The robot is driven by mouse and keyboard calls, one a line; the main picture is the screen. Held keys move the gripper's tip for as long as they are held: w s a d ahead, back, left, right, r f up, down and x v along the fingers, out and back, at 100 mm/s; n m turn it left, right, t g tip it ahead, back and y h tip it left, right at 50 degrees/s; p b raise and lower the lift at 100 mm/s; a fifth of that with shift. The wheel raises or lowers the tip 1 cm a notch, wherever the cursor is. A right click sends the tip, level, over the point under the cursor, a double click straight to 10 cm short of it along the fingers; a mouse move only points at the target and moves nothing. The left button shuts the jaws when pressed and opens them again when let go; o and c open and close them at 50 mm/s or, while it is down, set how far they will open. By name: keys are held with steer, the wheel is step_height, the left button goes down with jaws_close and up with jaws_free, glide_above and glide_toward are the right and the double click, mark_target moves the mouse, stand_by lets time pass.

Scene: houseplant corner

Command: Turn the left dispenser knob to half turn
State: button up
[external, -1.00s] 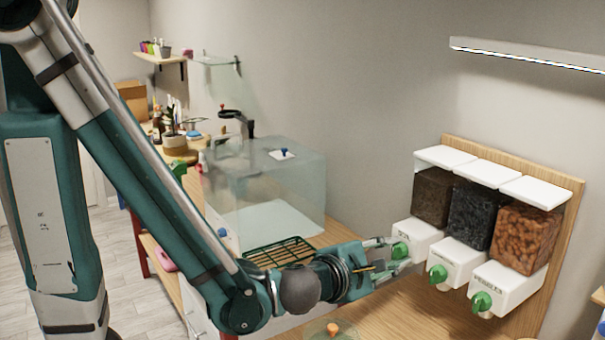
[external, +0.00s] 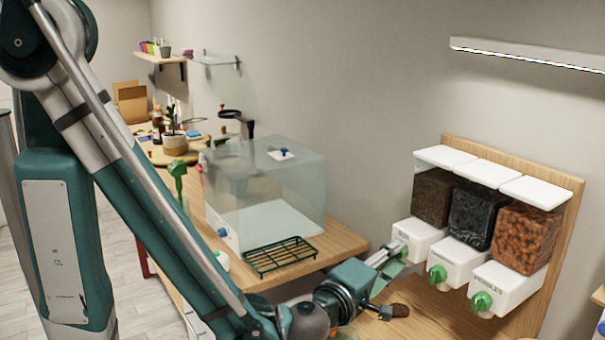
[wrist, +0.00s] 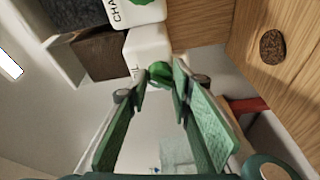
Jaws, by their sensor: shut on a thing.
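The left dispenser (external: 417,237) is a white box under a clear bin of dark brown fill (external: 434,197). Its green knob (external: 403,251) is on the front face, partly covered by my fingers in the external view. In the wrist view the knob (wrist: 159,70) sits between my fingertips. My gripper (wrist: 160,78) is shut on this knob, with one finger on each side. The knob's exact angle cannot be read. A small dark brown heap (external: 400,310) lies on the wood below; it also shows in the wrist view (wrist: 272,46).
The middle dispenser (external: 455,262) and right dispenser (external: 505,287), with green knobs, stand close on the right. A wooden backboard (external: 556,225) is behind them. A clear tank (external: 265,180) and a green rack (external: 280,256) are on the table at left.

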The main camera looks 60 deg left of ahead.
steer(key=m, duration=0.2)
steer(key=m+t, duration=0.1)
steer(key=m, duration=0.2)
steer(key=m+t+b, duration=0.1)
steer(key=m, duration=0.2)
steer(key=shift+f, duration=0.25)
steer(key=shift+m+h, duration=0.4)
steer(key=shift+m, duration=0.1)
steer(key=o, duration=0.9)
steer(key=shift+r, duration=0.2)
